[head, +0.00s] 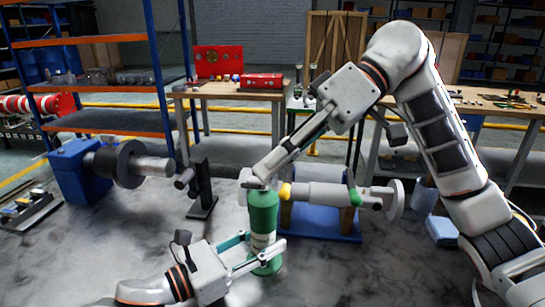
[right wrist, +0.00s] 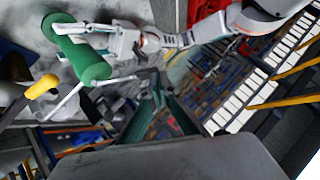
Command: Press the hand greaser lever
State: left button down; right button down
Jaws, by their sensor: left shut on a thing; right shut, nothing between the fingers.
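The hand greaser (head: 263,215) is a green upright cylinder in the middle of the head view. My left gripper (head: 262,250) is shut around its lower body. The greaser also shows lying across the upper left of the right wrist view (right wrist: 88,62). A thin metal rod (right wrist: 65,103) runs from near its head; I cannot tell surely whether it is the lever. My right gripper (head: 262,178) comes down from the upper right, shut and empty, close to the greaser's top. Its fingers show in the right wrist view (right wrist: 157,95); contact with the lever is unclear.
A grey pump (head: 320,195) with a yellow piece (head: 285,191) stands on a blue base (head: 318,222) just right of the greaser. A blue motor (head: 75,172) with a dark pulley is at left, and a black stand (head: 203,188) between. The front floor is mostly clear.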

jog(key=shift+s+f, duration=0.3)
jog(key=shift+t, duration=0.4)
pick_arm(q)
jog(key=shift+s, duration=0.1)
pick_arm(e)
jog(key=s+a+f+n+t+h, duration=0.1)
jog(key=s+f+n+t, duration=0.2)
jog(key=f, duration=0.6)
jog(key=shift+s+f+t+h, duration=0.25)
jog(key=shift+s+t, duration=0.35)
jog(key=shift+t, duration=0.3)
pick_arm(q)
jog(key=shift+d, duration=0.1)
